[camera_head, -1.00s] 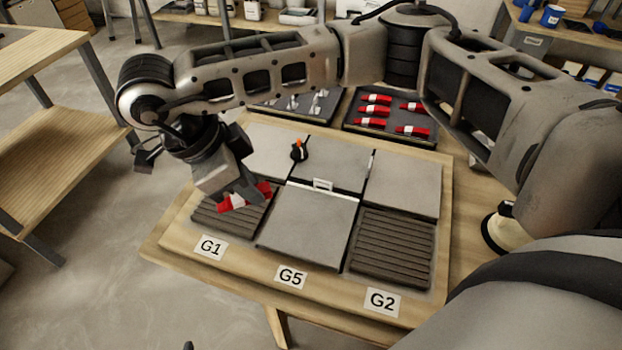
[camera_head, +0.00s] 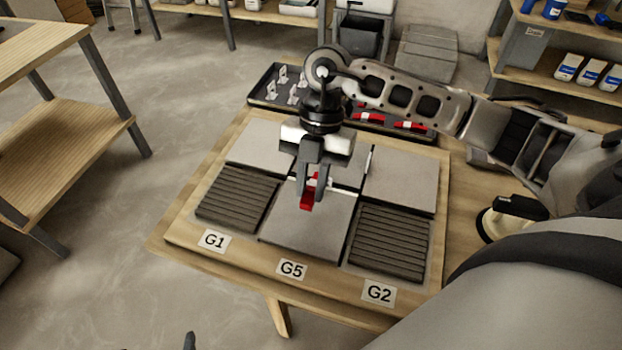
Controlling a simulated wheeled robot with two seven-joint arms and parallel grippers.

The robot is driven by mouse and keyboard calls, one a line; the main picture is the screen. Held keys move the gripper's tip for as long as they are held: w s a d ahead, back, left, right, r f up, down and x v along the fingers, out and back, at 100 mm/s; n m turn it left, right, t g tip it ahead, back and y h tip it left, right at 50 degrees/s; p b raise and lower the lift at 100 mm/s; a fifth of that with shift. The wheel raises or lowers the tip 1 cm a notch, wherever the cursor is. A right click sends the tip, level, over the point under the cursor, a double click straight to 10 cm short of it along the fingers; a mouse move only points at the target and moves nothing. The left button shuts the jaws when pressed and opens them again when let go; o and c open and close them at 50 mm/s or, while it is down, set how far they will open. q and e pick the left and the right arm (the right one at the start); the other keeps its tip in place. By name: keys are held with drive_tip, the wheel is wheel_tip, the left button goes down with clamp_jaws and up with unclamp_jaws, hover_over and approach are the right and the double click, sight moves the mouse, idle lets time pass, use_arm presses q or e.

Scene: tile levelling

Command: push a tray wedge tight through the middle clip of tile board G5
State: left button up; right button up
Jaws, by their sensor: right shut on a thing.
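The right gripper (camera_head: 308,188) is shut on a red wedge (camera_head: 306,201). It points down over the seam between the front and back middle tiles of board G5. The wedge is at the middle clip (camera_head: 325,184), of which only a small white part shows beside the fingers. I cannot tell how far the wedge is in the clip. The front middle tile (camera_head: 300,228) is grey and stands behind the G5 label (camera_head: 292,270).
Ribbed dark panels lie at G1 (camera_head: 237,200) and G2 (camera_head: 388,243). A dark tray (camera_head: 262,97) with white clips and more red wedges (camera_head: 369,117) stand behind the board, partly hidden by my arm. A black-handled suction cup (camera_head: 505,215) is at right.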

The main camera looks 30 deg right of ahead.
sight(311, 214)
wheel_tip(311, 214, down, 2)
drive_tip(key=shift+b, duration=0.8)
wheel_tip(311, 214, down, 3)
drive_tip(key=b, duration=0.2)
drive_tip(key=shift+b, duration=0.35)
drive_tip(key=shift+f+b, duration=0.3)
drive_tip(key=shift+f, duration=0.05)
use_arm(q)
drive_tip(key=shift+w+d+f, duration=0.1)
drive_tip(key=shift+d+f, duration=0.15)
drive_tip(key=shift+f, duration=0.25)
drive_tip(key=shift+d+f, duration=0.2)
drive_tip(key=shift+f, duration=0.25)
drive_tip(key=shift+r, duration=0.1)
use_arm(e)
drive_tip(key=shift+w+d, duration=0.2)
drive_tip(key=shift+d, duration=0.05)
use_arm(q)
drive_tip(key=shift+f, duration=0.25)
use_arm(e)
drive_tip(key=shift+w+d, duration=0.5)
drive_tip(key=shift+d, duration=0.05)
use_arm(q)
drive_tip(key=shift+f, duration=0.15)
use_arm(e)
drive_tip(key=shift+w+d, duration=0.75)
drive_tip(key=shift+d, duration=0.15)
drive_tip(key=o, duration=0.9)
